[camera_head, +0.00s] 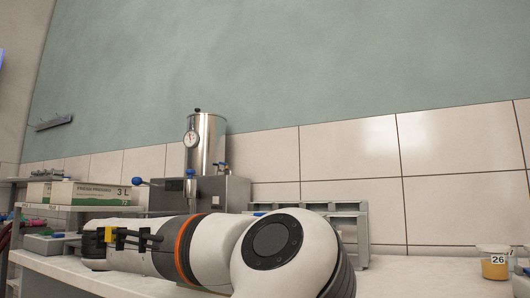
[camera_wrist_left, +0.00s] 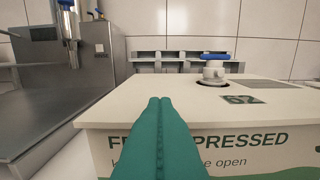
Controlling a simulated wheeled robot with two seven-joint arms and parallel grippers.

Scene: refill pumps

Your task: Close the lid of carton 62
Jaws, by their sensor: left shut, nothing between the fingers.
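Carton 62 (camera_wrist_left: 110,110) is a white box with green print and a dark "62" label (camera_wrist_left: 243,99) on its top panel. In the left wrist view its top looks nearly flat; I cannot tell whether the lid is fully down. A blue-handled white tap (camera_wrist_left: 215,70) stands in a dark round opening in the top. My left gripper (camera_wrist_left: 160,101) has teal fingers, shut and empty, in front of the carton and overlapping its front edge in view. Contact cannot be told. In the head view, my white arm covers the middle of the counter, and neither carton 62 nor the gripper's fingers show.
A steel machine (camera_wrist_left: 45,85) stands left of the carton and a grey rack (camera_wrist_left: 175,58) behind it. In the head view, a steel tank with a gauge (camera_head: 205,145), another carton (camera_head: 92,194) on a shelf at left, and a jar marked 26 (camera_head: 495,265) at right show.

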